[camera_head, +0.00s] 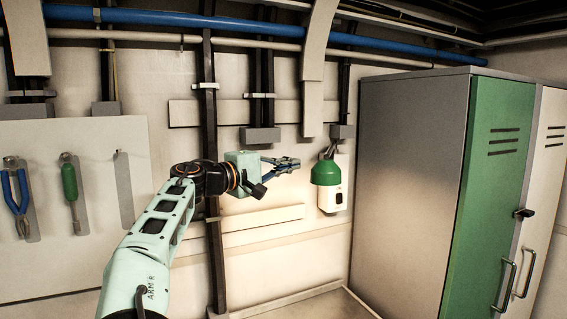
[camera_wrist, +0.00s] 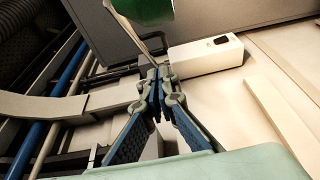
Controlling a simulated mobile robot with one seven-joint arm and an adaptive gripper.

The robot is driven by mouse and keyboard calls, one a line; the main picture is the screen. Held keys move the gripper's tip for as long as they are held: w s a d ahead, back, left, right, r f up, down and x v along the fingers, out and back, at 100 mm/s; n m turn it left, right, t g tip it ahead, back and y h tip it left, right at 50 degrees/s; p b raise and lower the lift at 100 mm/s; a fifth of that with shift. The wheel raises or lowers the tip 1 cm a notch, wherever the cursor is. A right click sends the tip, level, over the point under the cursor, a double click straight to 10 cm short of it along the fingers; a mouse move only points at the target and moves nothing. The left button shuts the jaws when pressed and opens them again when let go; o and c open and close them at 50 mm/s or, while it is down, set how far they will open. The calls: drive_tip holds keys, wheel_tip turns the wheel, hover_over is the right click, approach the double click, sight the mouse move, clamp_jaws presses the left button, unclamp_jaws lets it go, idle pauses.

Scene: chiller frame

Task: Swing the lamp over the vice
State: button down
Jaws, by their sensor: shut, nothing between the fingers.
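The lamp (camera_head: 326,173) has a green shade and a thin grey arm above it, and hangs in front of the wall left of the cabinet. Its green shade (camera_wrist: 146,8) shows cut off at the top of the wrist view. My gripper (camera_head: 295,163) is shut and empty, just left of the lamp and roughly level with the top of its shade. In the wrist view my fingertips (camera_wrist: 160,73) are together near the lamp's thin arm; I cannot tell whether they touch. No vice shows in either view.
A white box (camera_head: 333,199) is on the wall behind the lamp. A tall grey cabinet (camera_head: 408,170) with green and white doors stands to the right. Pliers (camera_head: 20,198) and a green-handled screwdriver (camera_head: 70,183) hang on a panel at left. Blue pipe (camera_head: 250,25) runs overhead.

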drive_tip(key=w+d+p, duration=0.1)
drive_tip(key=w+d, duration=0.1)
drive_tip(key=d, duration=0.5)
drive_tip(key=shift+w+d+p, duration=0.15)
drive_tip(key=shift+w+p, duration=0.05)
drive_tip(key=shift+p, duration=0.2)
drive_tip(key=shift+f, duration=0.1)
